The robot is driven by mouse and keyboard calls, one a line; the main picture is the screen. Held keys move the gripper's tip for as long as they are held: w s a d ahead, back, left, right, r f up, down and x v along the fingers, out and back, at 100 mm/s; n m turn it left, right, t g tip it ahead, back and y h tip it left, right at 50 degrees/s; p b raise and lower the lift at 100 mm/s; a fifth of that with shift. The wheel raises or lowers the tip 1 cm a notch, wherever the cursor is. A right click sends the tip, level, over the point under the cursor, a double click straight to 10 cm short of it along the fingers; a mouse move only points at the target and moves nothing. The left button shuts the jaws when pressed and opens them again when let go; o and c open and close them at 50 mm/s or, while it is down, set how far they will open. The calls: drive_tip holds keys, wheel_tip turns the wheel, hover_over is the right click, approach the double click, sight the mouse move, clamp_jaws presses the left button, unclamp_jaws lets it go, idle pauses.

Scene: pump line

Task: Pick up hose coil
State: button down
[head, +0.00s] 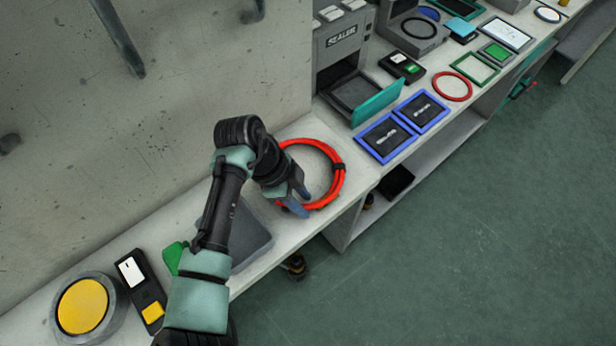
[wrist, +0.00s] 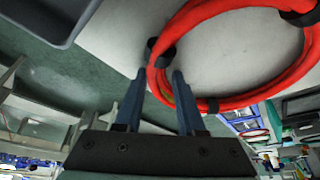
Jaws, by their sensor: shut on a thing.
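The hose coil (head: 339,178) is a red-orange ring of several turns with black ties, on or just above the pale bench beside the sealer; I cannot tell whether it touches the bench. It also fills the upper right of the wrist view (wrist: 291,75). My gripper (head: 297,200) reaches the coil's near left edge from above. In the wrist view, the two blue-grey fingers of my gripper (wrist: 158,78) stand either side of the coil's rim, next to a black tie, and are shut on it. My wrist hides part of the coil's left side in the head view.
The sealer (head: 345,50) with a teal flap stands behind the coil. Two blue-framed black panels (head: 387,138) lie to its right. A dark grey tray (head: 245,240) lies to its left. A yellow button (head: 82,306) is at the far left. Open floor (head: 470,230) lies in front.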

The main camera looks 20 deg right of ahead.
idle(0.4)
wheel_tip(320, 180, up, 10)
idle(0.5)
idle(0.8)
